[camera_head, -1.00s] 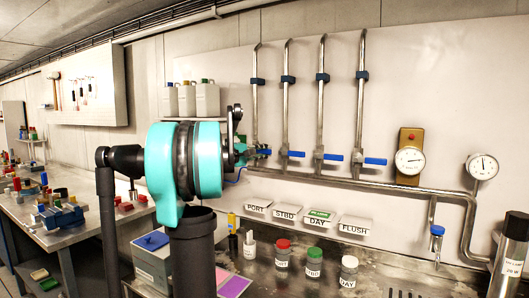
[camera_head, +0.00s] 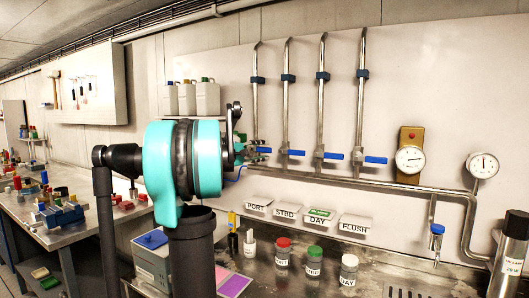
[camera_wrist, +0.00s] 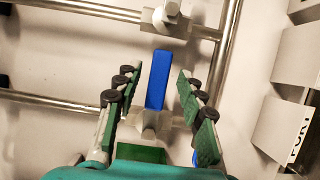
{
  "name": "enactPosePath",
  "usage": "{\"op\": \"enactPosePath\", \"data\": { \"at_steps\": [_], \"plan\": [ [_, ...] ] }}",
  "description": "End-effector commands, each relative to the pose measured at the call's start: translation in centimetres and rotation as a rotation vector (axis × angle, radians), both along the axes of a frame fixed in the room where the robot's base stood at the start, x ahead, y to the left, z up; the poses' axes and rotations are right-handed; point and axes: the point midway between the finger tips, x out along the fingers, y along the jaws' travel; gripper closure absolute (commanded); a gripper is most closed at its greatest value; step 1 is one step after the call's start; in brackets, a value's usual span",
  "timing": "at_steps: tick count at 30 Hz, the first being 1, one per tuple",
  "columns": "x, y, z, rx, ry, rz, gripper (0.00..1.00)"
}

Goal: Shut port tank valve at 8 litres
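The port valve is the leftmost of several pipe valves on the wall, and its blue lever (camera_head: 263,151) lies level along the wall, partly hidden by my gripper (camera_head: 252,149). In the wrist view the blue lever (camera_wrist: 157,80) stands between the two spread green fingers of my gripper (camera_wrist: 153,88), with a gap on each side. My gripper is open and holds nothing. The PORT label (camera_head: 257,204) is below the valve and also shows in the wrist view (camera_wrist: 299,135). A round gauge (camera_head: 409,159) is at the right; its figures are too small to read.
Other blue levers (camera_head: 335,156) line up to the right along the horizontal pipe (camera_head: 425,189). A second gauge (camera_head: 482,166) is at far right. Capped jars (camera_head: 313,262) and a grey box (camera_head: 152,262) stand on the bench below.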

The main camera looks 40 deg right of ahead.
Motion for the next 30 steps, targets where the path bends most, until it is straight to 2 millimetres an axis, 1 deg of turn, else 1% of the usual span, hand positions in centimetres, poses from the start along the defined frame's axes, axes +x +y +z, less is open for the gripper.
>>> {"op": "enactPosePath", "data": {
  "at_steps": [1, 9, 12, 15, 18, 21, 30],
  "plan": [
    [0.1, 1.0, 0.0, 0.0, 0.0, 0.002, 0.6],
    [0.8, 6.5, 0.0, 0.0, 0.0, 0.003, 0.6],
    [0.9, 8.1, 0.0, 0.0, 0.0, 0.002, 0.6],
    [1.0, 9.4, 0.0, 0.0, 0.0, 0.001, 0.6],
    [1.1, 10.1, 0.0, 0.001, -0.001, 0.001, 0.6],
    [1.1, 10.4, 0.0, 0.001, -0.001, 0.0, 0.6],
    [1.1, 10.5, -0.1, 0.003, -0.001, 0.0, 0.6]
  ]
}}
